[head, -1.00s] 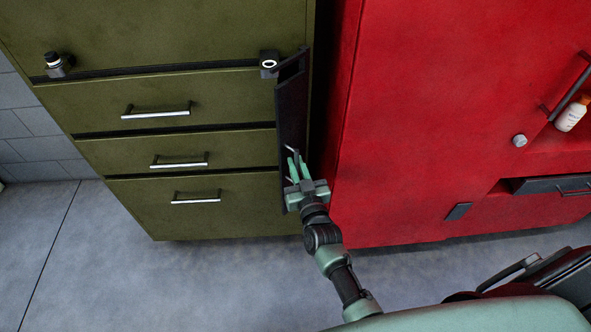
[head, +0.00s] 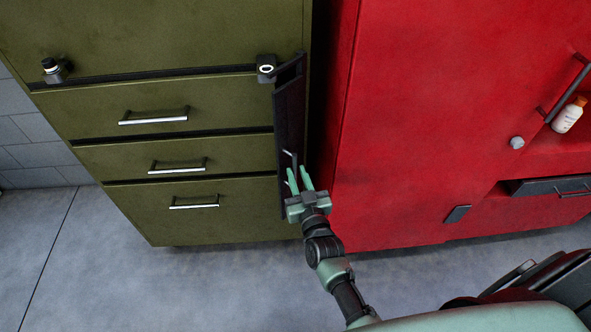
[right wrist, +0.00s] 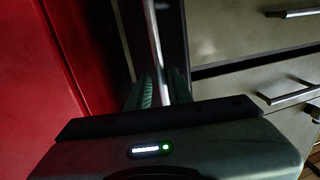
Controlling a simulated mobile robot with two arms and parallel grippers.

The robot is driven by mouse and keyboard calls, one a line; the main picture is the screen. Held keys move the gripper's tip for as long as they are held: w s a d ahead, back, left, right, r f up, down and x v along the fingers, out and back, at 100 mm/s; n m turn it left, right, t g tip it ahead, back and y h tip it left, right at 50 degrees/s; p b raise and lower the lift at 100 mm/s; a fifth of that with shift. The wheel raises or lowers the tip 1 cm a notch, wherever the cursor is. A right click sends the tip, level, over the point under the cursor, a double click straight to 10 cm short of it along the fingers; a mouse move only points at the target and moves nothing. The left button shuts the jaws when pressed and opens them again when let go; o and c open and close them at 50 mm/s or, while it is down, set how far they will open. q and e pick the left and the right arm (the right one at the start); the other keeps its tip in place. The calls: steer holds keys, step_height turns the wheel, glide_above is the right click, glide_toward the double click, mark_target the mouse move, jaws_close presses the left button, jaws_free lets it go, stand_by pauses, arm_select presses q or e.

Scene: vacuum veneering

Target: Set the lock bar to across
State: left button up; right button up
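The lock bar (head: 291,115) is a long black bar running up and down along the right edge of the olive drawer cabinet (head: 230,105). A slim silver handle (head: 288,154) is on its lower part; a silver strip (right wrist: 156,50) also shows in the right wrist view. My right gripper (head: 300,176) is at the bar's lower end, its green fingers apart and pointing up toward the handle. In the right wrist view the strip runs between the fingertips (right wrist: 160,88); I cannot tell whether they touch it. My left gripper is not in view.
A red cabinet (head: 420,110) stands close on the right, beyond a narrow dark gap. Drawer handles (head: 155,117) stick out of the olive cabinet. A black lock piece (head: 266,68) is near the bar's top. Grey floor (head: 200,285) in front is clear.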

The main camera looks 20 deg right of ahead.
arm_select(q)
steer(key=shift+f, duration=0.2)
arm_select(e)
steer(key=s, duration=0.5)
steer(key=shift+s+a, duration=0.2)
steer(key=shift+s, duration=0.1)
